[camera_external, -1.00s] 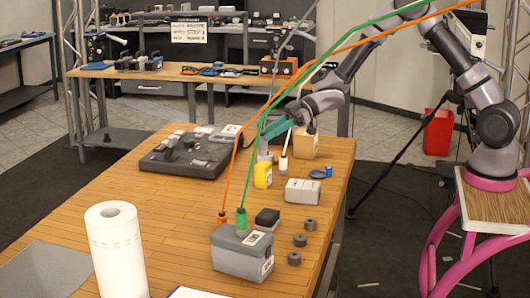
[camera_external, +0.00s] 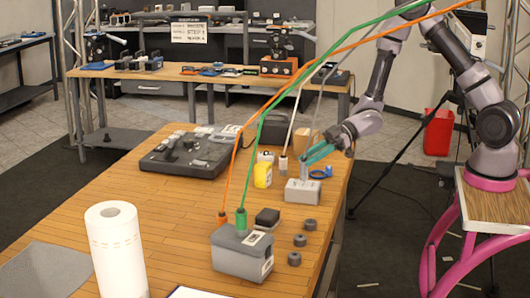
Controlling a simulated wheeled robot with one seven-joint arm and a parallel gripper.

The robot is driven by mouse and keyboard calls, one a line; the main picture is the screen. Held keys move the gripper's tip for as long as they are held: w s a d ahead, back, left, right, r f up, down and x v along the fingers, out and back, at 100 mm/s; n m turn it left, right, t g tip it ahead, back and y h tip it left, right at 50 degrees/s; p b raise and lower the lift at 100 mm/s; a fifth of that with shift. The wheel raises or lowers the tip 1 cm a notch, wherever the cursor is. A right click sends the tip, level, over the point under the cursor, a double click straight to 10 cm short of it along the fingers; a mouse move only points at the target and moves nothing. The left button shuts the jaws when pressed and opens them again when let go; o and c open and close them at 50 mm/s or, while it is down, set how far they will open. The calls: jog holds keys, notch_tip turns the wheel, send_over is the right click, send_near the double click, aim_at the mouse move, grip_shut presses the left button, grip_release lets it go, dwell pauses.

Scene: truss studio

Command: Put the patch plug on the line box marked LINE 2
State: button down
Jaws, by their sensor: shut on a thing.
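My gripper (camera_external: 308,157), with teal fingers, is shut on a grey patch plug (camera_external: 304,171) with a grey cable running up from it. The plug is upright over the small light grey box (camera_external: 303,192); I cannot tell whether it touches the top. A larger grey box (camera_external: 238,261) stands at the front, with an orange plug (camera_external: 222,217) and a green plug (camera_external: 241,220) upright at its top. Its end label is too small to read. A white plug (camera_external: 283,165) on a white cable is behind the small box. I cannot make out a LINE 2 mark.
A black block (camera_external: 267,218), several dark grey cylinders (camera_external: 299,240), a paper roll (camera_external: 115,253) and a dark console (camera_external: 186,157) also occupy the table. Orange and green cables slant overhead. The table's left middle is clear.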

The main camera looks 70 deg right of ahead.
jog(key=shift+f, duration=0.6)
jog(key=c, duration=0.6)
grip_release()
jog(key=shift+f, duration=0.15)
